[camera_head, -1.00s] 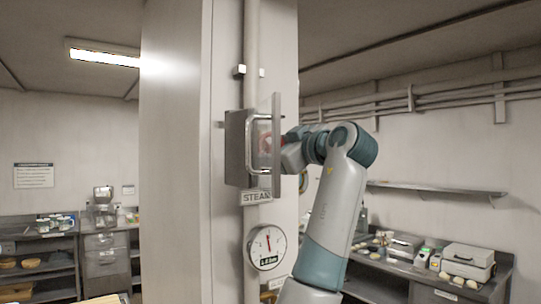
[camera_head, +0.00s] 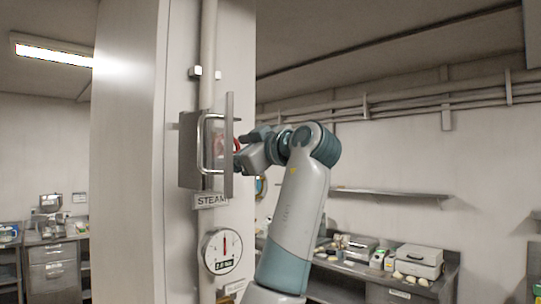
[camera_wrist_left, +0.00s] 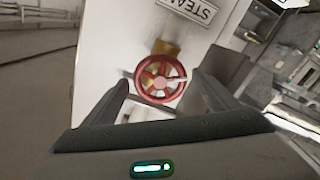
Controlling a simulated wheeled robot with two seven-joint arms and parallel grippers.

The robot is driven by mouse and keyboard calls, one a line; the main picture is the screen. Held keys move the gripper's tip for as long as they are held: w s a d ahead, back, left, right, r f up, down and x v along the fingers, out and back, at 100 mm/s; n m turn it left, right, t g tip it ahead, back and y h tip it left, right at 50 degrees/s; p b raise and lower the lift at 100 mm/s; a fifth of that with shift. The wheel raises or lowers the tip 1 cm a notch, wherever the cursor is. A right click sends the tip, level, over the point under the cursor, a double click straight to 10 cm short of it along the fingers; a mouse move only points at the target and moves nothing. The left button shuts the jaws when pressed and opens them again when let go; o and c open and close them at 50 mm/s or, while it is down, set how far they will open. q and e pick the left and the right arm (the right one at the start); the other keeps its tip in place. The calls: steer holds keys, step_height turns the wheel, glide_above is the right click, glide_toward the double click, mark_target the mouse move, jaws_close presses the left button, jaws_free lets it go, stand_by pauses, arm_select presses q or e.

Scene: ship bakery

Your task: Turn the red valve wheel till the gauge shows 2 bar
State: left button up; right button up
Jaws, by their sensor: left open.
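The red valve wheel (camera_wrist_left: 158,83) shows in the left wrist view, on a brass fitting on the white column. In the head view only a bit of its red (camera_head: 237,143) shows, partly hidden by the guard and gripper. My left gripper (camera_head: 241,150) is at the wheel. In the left wrist view its open fingers (camera_wrist_left: 160,96) lie on either side of the wheel's lower part; I cannot tell whether they touch it. The round white gauge (camera_head: 221,251) is below the STEAM sign (camera_head: 212,201).
A grey metal box with an open, handled guard (camera_head: 229,150) stands out from the column beside the wheel, close to my gripper. A vertical pipe (camera_head: 208,55) runs along the column. A counter with equipment (camera_head: 418,257) stands behind at the right, under a shelf (camera_head: 390,192).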

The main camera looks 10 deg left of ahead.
arm_select(q)
steer(key=b+v, duration=0.6)
steer(key=v, duration=0.9)
